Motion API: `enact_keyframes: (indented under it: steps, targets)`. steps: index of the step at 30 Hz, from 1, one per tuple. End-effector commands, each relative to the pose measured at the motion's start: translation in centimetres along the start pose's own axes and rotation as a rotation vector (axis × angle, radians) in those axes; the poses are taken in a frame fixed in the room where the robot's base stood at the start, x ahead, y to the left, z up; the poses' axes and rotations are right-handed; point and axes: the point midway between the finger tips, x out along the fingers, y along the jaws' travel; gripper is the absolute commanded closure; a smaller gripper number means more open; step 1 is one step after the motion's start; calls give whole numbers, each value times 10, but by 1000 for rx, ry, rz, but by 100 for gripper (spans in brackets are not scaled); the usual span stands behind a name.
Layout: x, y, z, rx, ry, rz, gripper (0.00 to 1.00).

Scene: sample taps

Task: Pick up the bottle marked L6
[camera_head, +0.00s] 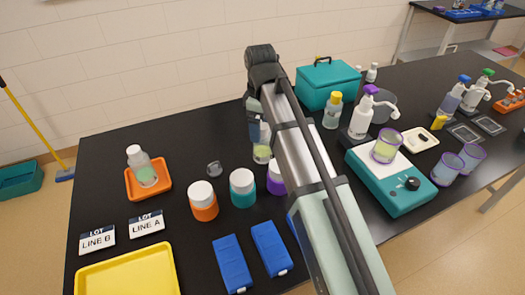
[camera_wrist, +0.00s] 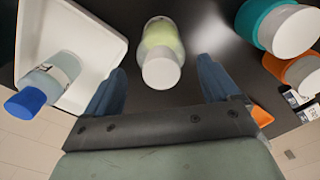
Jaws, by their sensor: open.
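A clear bottle with pale yellow-green liquid and a white cap (camera_wrist: 160,40) stands between the two blue fingers of my gripper (camera_wrist: 160,84) in the wrist view. The fingers are open, with a gap on each side of it. In the head view this bottle (camera_head: 262,152) is partly hidden by my arm, with my gripper (camera_head: 254,118) beside its upper part. No L6 marking is readable on it. A similar white-capped bottle (camera_head: 142,168) stands in an orange tray (camera_head: 165,187) at the left. A blue-capped bottle (camera_wrist: 45,82) shows at the left of the wrist view; its label is unreadable.
A white tray (camera_wrist: 100,42) lies left of the fingers in the wrist view. Orange (camera_head: 203,205) and teal (camera_head: 243,192) white-lidded jars stand near the bottle. A teal case (camera_head: 328,84), yellow-capped bottle (camera_head: 332,112) and teal device (camera_head: 395,190) are at the right.

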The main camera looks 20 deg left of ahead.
Motion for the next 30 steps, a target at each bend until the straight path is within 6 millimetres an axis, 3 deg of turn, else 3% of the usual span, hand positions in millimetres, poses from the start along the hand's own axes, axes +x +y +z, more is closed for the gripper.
enact_keyframes:
  steps: [7,17,25,30]
  targets:
    - [11,-2,2,0,0,0,11]
    - [49,-3,6,1,0,-1,11]
    - [53,-2,5,1,1,1,11]
    - [53,-3,5,1,1,1,26]
